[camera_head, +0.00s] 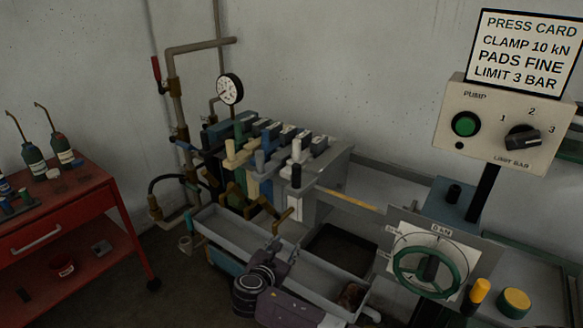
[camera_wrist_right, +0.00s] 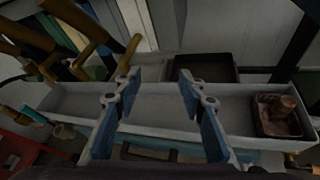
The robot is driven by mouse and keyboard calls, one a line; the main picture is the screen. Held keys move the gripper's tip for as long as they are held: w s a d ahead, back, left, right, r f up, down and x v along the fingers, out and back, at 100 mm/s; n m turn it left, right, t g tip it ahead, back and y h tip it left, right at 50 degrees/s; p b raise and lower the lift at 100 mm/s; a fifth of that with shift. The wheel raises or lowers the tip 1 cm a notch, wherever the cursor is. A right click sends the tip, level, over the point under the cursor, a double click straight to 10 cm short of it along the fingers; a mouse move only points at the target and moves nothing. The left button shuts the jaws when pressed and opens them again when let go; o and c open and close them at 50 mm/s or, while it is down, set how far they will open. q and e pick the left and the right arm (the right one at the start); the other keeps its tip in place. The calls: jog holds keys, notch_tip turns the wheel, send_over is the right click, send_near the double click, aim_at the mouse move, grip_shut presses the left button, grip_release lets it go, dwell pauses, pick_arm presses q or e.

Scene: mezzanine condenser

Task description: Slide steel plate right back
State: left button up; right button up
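A press on the frame holds a pack of several upright plates in blue, black, grey and white, with handles in different colours. A pale grey steel plate (camera_head: 318,190) stands at the pack's right end; I cannot tell for sure which plate the task names. My right gripper (camera_head: 268,252) is in front of and below the pack, over the long grey trough. In the right wrist view my right gripper (camera_wrist_right: 159,86) has its two blue fingers spread, with nothing between them. Brass-coloured spouts (camera_wrist_right: 85,52) and pale plate edges are beyond the fingers. My left gripper is not visible.
The grey trough (camera_head: 222,232) runs below the plates. A dark tray (camera_head: 338,248) lies behind it. A green handwheel (camera_head: 428,272) and pump box (camera_head: 503,130) stand at right.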

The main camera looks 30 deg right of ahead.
aim_at(295, 172)
notch_tip(295, 172, up, 20)
jog(key=w+d+n+t+h+p, duration=0.1)
jog(key=w+d+n+h, duration=0.15)
jog(key=h, duration=0.25)
jog(key=p+x, duration=0.2)
jog(key=x, duration=0.4)
jog(key=shift+w+a, duration=0.15)
jog(key=shift+w, duration=0.05)
jog(key=shift+w+d, duration=0.25)
jog(key=shift+d, duration=0.15)
jog(key=shift+f, duration=0.1)
grip_shut()
